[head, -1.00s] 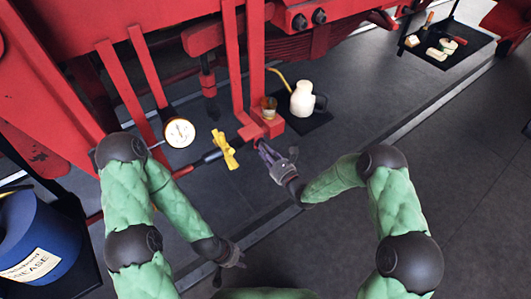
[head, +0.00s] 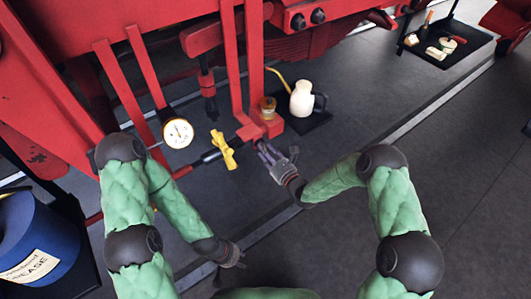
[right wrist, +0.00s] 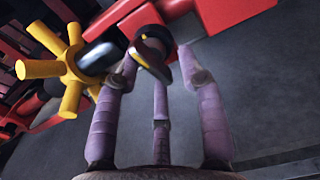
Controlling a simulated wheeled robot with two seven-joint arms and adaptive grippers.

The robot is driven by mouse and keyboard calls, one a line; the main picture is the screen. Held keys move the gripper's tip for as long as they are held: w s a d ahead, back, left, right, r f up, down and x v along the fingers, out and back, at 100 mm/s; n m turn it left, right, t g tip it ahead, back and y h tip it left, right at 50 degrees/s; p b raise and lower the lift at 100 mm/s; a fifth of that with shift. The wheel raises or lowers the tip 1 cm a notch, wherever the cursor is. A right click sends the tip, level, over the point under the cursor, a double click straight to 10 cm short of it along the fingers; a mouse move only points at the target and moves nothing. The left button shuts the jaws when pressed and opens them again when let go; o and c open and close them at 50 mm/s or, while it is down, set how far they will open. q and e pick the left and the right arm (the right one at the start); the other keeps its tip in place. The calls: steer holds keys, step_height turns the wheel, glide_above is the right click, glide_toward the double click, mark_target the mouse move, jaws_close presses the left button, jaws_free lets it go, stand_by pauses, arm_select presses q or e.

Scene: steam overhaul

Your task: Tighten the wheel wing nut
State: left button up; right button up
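A yellow spoked wheel (head: 223,149) sits on a dark-tipped shaft beside the red frame. It also shows at the upper left of the right wrist view (right wrist: 68,70). A small dark, brass-edged fitting (right wrist: 157,55), possibly the wing nut, is at the shaft's end by a red block. My right gripper (head: 265,148) is just right of the wheel, below the red bracket. In the right wrist view its three purple fingers (right wrist: 158,68) are spread around the fitting; contact is unclear. My left gripper (head: 238,256) hangs low, away from the wheel, too small to read.
A white gauge (head: 177,133) is left of the wheel. A cream jug (head: 302,98) and a small brass cup (head: 268,107) are behind my right gripper. A blue drum (head: 35,240) stands at lower left. A black tray (head: 465,45) lies far right.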

steer(key=shift+s, duration=0.1)
steer(key=v, duration=1.2)
